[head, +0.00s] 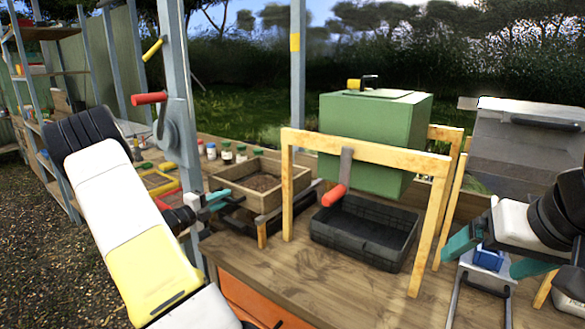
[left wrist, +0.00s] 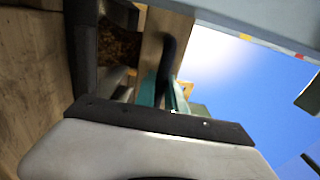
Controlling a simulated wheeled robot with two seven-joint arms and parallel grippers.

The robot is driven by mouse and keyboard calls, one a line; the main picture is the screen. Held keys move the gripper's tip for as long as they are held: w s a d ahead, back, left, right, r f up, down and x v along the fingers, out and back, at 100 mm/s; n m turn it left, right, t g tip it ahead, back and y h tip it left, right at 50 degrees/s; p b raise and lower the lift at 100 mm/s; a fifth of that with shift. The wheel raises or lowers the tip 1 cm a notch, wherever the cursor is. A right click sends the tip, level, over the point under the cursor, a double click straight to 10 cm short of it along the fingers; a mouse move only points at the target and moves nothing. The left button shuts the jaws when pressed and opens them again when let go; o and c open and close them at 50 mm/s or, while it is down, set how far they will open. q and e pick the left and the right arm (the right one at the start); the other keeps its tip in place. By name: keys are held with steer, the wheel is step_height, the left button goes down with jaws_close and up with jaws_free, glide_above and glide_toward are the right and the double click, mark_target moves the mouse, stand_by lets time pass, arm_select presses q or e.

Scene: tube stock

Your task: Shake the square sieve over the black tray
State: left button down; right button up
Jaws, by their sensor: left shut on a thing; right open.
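The square sieve (head: 262,182) is a light wooden box with brown material in it, left of centre in the head view. Its wooden wall (left wrist: 160,30) shows in the left wrist view. My left gripper (head: 217,199) is at its left side, with teal fingers (left wrist: 160,93) shut on a dark handle (left wrist: 168,58). A dark, tray-like thing (head: 236,217) shows below the sieve, partly hidden. A black tray (head: 365,235) sits empty on the bench to the right, under a wooden frame. My right gripper (head: 492,262) is open at the right.
The wooden frame (head: 365,150) stands over the black tray, with a red-handled tool (head: 336,193) hanging from it. A green box (head: 375,135) is behind. A blue container (head: 488,258) shows between my right fingers. The bench front (head: 300,260) is clear. A grey post (head: 180,130) stands near my left arm.

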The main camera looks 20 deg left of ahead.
arm_select(q)
steer(key=shift+x, duration=3.4)
jaws_free()
steer(key=v, duration=1)
